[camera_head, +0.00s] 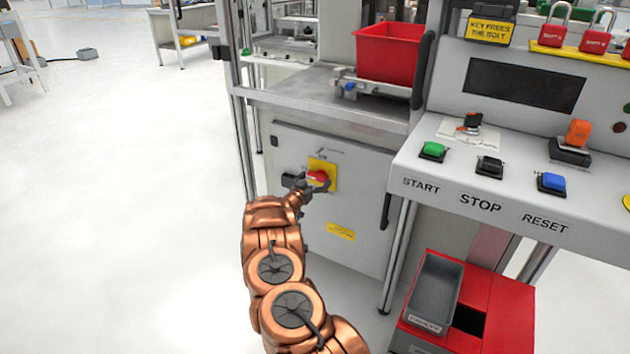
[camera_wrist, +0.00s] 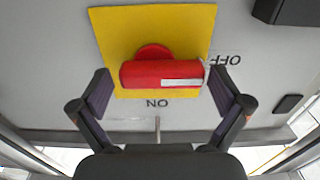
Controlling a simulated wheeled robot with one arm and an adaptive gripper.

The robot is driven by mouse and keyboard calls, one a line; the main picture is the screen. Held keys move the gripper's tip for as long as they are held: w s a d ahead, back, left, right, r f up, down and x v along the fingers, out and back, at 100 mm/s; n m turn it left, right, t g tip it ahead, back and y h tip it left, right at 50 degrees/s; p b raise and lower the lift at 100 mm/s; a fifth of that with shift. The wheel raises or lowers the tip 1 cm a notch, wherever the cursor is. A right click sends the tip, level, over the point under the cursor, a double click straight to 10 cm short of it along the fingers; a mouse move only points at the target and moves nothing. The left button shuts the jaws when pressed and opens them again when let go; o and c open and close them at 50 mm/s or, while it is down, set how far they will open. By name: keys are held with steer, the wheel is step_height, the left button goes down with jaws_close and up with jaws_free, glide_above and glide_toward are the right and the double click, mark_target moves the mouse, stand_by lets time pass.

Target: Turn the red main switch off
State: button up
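The red main switch (camera_head: 317,175) sits on a yellow plate on the grey cabinet door. In the wrist view its red handle (camera_wrist: 150,73) lies across the picture, and its white stripe points right, to the side with the OFF label (camera_wrist: 225,60). The ON label (camera_wrist: 157,103) is below the handle there, upside down. My gripper (camera_wrist: 160,92) is open, with one finger left and one right of the handle's ends. The left finger shows a clear gap; the right finger is close to the striped end, contact unclear. In the head view my gripper (camera_head: 308,187) is right at the switch.
A vertical black handle (camera_head: 386,210) is on the door's right. The console (camera_head: 450,200) with buttons juts out at the right, above a red box (camera_head: 512,305). The floor at left is free.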

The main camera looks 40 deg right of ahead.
steer(key=shift+a, duration=0.1)
steer(key=shift+a, duration=0.45)
steer(key=v, duration=1.1)
steer(key=shift+s, duration=0.15)
